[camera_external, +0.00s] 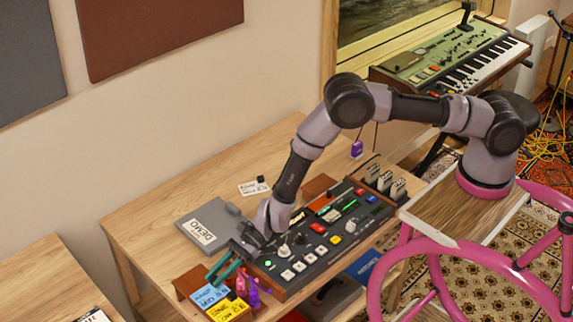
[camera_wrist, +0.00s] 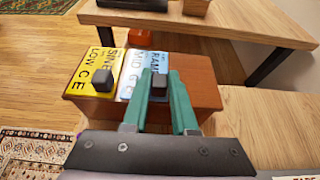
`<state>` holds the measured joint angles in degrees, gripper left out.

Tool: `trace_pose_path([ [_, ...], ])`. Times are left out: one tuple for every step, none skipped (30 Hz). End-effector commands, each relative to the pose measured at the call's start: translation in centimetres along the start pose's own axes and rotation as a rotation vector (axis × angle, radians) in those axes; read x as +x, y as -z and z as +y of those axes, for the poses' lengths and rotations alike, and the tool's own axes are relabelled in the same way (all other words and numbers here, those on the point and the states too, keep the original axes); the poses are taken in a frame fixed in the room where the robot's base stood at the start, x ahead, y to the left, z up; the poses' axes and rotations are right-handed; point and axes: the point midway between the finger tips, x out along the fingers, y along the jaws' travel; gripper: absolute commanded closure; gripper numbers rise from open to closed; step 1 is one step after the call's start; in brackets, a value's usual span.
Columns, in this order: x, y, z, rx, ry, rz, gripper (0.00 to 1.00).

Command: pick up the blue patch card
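The blue patch card (camera_external: 208,297) lies at the table's front edge, and in the wrist view the light-blue card (camera_wrist: 131,69) lies on a brown block with printed text and a dark grey grip (camera_wrist: 159,86) standing on it. My gripper (camera_external: 222,269) has green fingers and reaches down over the block. In the wrist view my gripper (camera_wrist: 162,80) has its fingers on either side of the grip, apparently with a small gap, so it looks open. The fingers hide part of the card.
A yellow card (camera_external: 229,311) with its own grip lies directly beside the blue card on the brown block (camera_wrist: 200,88). Purple and pink pieces (camera_external: 252,290) stand close by. The control panel (camera_external: 325,232) and the grey DEMO case (camera_external: 200,222) are behind.

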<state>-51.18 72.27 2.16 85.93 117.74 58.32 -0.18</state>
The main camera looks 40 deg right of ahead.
Motion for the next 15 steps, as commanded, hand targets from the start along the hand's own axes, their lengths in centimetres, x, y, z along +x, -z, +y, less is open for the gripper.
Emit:
trace_pose_path([
  [0.0,0.0,0.0,0.0,0.0,0.0,0.97],
  [0.0,0.0,0.0,0.0,0.0,0.0,1.0],
  [0.0,0.0,0.0,0.0,0.0,0.0,1.0],
  [0.0,0.0,0.0,0.0,0.0,0.0,1.0],
  [0.0,0.0,0.0,0.0,0.0,0.0,1.0],
  [0.0,0.0,0.0,0.0,0.0,0.0,1.0],
  [0.0,0.0,0.0,0.0,0.0,0.0,1.0],
  [0.0,0.0,0.0,0.0,0.0,0.0,1.0],
  [0.0,0.0,0.0,0.0,0.0,0.0,1.0],
  [0.0,-0.1,0.0,0.0,0.0,0.0,1.0],
  [-0.1,-0.2,0.0,0.0,0.0,-0.001,1.0],
  [-0.1,-0.4,0.0,-0.001,0.0,-0.001,1.0],
  [-0.2,-0.7,-0.1,-0.001,0.001,-0.002,1.0],
  [-0.4,-1.1,-0.1,-0.001,0.001,-0.002,1.0],
  [-0.6,-1.6,-0.1,-0.002,0.001,-0.003,1.0],
])
